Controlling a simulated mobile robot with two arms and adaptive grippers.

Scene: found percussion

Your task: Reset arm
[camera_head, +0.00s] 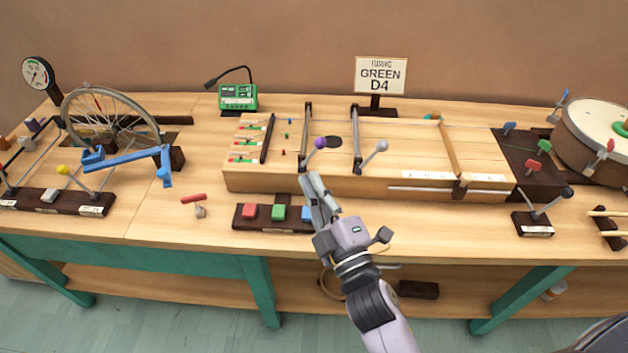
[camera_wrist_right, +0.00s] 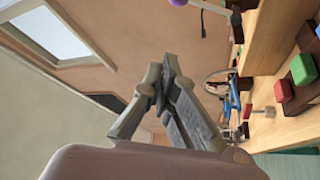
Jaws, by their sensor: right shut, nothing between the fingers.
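My right gripper (camera_head: 319,193) is shut and empty in the head view. It is raised at the front of the workbench (camera_head: 160,225), overlapping the right end of a dark block with red, green and blue buttons (camera_head: 279,213). I cannot tell whether it touches the block. In the right wrist view the shut fingers (camera_wrist_right: 162,85) cross the middle, with nothing between them. My left gripper is in neither view.
A long wooden string box (camera_head: 370,187) stands behind the gripper. A wheel (camera_head: 103,118) with a blue bracket (camera_head: 125,158) is at left, a drum (camera_head: 592,130) at right. A "GREEN D4" sign (camera_head: 381,75) stands at the back. The bench front between block and lever base (camera_head: 532,224) is clear.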

